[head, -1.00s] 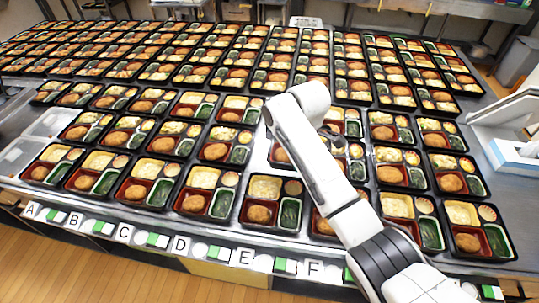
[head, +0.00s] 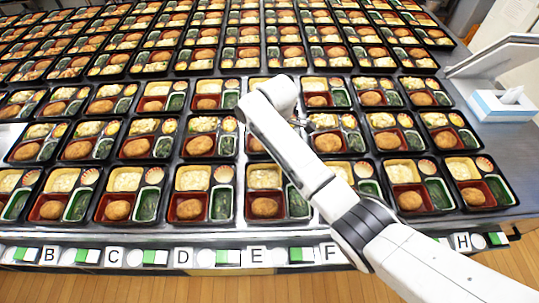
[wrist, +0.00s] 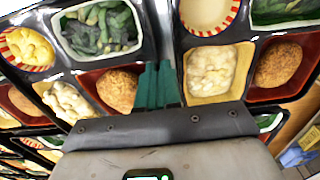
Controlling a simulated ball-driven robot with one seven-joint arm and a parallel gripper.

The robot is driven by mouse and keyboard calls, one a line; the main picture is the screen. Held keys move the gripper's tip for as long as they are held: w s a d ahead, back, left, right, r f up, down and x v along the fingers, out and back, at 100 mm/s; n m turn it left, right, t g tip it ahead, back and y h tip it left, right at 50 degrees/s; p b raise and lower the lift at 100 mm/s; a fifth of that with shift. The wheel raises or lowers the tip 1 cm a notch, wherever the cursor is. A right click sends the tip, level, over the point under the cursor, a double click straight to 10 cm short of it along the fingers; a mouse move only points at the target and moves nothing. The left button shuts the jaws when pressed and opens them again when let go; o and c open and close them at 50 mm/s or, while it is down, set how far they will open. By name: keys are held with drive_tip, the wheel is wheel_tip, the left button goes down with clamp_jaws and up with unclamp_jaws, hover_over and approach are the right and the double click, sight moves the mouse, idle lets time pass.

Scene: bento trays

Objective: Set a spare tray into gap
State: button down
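My gripper (wrist: 158,85) shows in the wrist view with two teal fingers close together at the seam between two trays. They look shut on the rim of the left tray (wrist: 150,30), though the contact is partly hidden. That tray holds a yellow cup, greens, potato and a croquette. The right-hand tray (wrist: 258,36) is beside the fingers. In the head view my arm hides most of the gripper and part of the second-row tray (head: 247,150) behind label E. Only a narrow strip of table shows left of this tray; I cannot make out a wider gap.
A label strip with letters (head: 255,256) runs along the front edge. A tissue box (head: 503,105) stands on the right, where some bare table (head: 495,140) shows.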

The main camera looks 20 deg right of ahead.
drive_tip(key=shift+w+f, duration=0.15)
drive_tip(key=shift+f, duration=0.3)
drive_tip(key=shift+f, duration=0.2)
drive_tip(key=c, duration=1.6)
unclamp_jaws()
drive_tip(key=shift+r+p, duration=0.85)
drive_tip(key=shift+r, duration=5.35)
